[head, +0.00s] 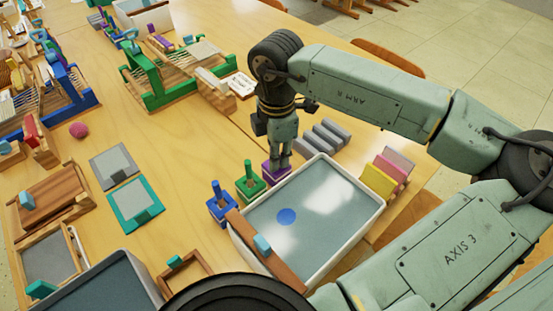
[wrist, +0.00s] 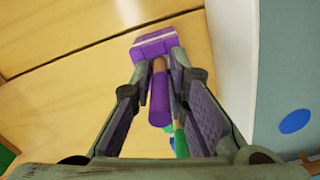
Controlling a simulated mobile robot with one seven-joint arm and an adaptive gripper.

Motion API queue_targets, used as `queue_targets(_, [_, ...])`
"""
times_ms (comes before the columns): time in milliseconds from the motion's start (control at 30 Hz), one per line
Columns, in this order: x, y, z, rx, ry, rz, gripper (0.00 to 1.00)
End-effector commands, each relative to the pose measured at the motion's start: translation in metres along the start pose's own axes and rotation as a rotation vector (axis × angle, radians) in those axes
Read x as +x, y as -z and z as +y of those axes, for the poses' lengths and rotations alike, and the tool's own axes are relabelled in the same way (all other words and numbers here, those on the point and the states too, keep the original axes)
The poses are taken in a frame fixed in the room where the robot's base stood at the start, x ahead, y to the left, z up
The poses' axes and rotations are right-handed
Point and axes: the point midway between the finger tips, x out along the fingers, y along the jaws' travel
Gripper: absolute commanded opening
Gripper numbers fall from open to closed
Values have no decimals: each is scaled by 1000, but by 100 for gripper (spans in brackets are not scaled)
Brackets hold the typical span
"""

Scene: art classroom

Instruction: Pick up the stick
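A purple stick (wrist: 159,98) with a bare wooden section stands in a purple block (wrist: 153,42) in the wrist view. In the head view the purple block (head: 277,170) sits on the table beside the white-rimmed tray. My gripper (head: 280,158) points down over this block. In the wrist view my gripper's fingers (wrist: 160,62) stand on either side of the stick, with a narrow gap showing at its left. The fingers hide most of this stick in the head view. A green stick in a green block (head: 250,183) and a blue stick in a blue block (head: 221,206) stand beside it.
The white-rimmed tray (head: 376,212) lies just right of the blocks, with a wooden bar (head: 262,248) across its left side. Several grey bars (head: 322,138) lie behind my gripper. Coloured upright slabs (head: 388,173) stand at the right. Bare table (head: 170,165) lies to the left.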

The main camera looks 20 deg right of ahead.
Motion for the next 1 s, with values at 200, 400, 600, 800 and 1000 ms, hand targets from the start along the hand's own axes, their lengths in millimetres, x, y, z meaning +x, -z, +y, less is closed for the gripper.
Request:
queue_targets(200, [0, 0, 0, 0, 0, 0, 0])
queue_targets(400, [0, 0, 0, 0, 0, 0, 0])
queue_targets(600, [-16, -1, 1, 3, -2, -3, 0])
queue_targets(800, [-56, -1, 1, 2, -3, -5, 0])
queue_targets(1000, [-90, -1, 1, 1, -1, -2, 0])
